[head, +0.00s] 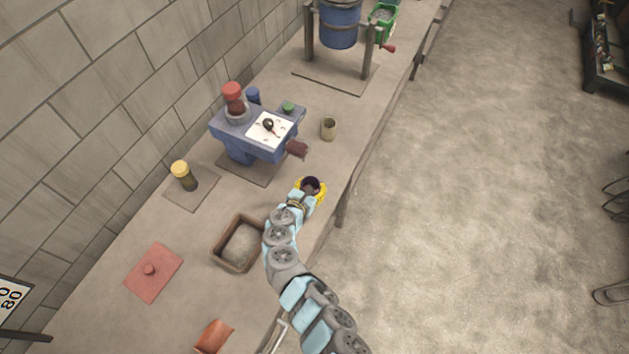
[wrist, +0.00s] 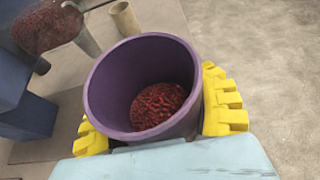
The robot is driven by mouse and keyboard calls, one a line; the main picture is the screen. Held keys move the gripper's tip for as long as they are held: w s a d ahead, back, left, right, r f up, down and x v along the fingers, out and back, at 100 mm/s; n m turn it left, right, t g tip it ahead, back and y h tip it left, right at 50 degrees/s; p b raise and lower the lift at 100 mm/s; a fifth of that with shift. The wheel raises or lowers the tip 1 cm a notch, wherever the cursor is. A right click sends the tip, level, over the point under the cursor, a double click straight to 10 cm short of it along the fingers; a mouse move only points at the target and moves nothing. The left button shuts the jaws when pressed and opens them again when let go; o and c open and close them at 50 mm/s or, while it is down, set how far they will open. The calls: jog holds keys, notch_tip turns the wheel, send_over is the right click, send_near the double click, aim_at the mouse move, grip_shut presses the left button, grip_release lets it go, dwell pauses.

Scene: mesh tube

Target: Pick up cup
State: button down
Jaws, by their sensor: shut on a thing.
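A purple cup (wrist: 125,85) with dark red granules (wrist: 158,105) at its bottom fills the middle of the wrist view. My gripper (wrist: 155,117) is shut on it, with yellow fingers on both sides of its wall. In the head view, my gripper (head: 311,190) is near the front edge of the bench (head: 120,275), and the cup's dark mouth (head: 312,184) shows between the yellow fingers. The cup's base is hidden, so I cannot tell whether it touches the bench.
A blue machine (head: 228,130) with a white top plate stands behind the cup. A small tan cup (head: 328,129) stands to its right. An open brown box (head: 222,262) lies left of my arm, and a yellow-topped jar (head: 184,176) is farther left. Open floor lies right.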

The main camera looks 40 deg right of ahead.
jog(key=shift+s+a+r, duration=0.25)
jog(key=shift+s+a, duration=0.15)
jog(key=shift+s, duration=0.15)
jog(key=shift+s+a+r, duration=0.25)
jog(key=shift+s+a, duration=0.1)
jog(key=shift+s, duration=0.15)
jog(key=shift+s+a+r, duration=0.1)
jog(key=shift+s+a, duration=0.05)
jog(key=shift+a, duration=0.05)
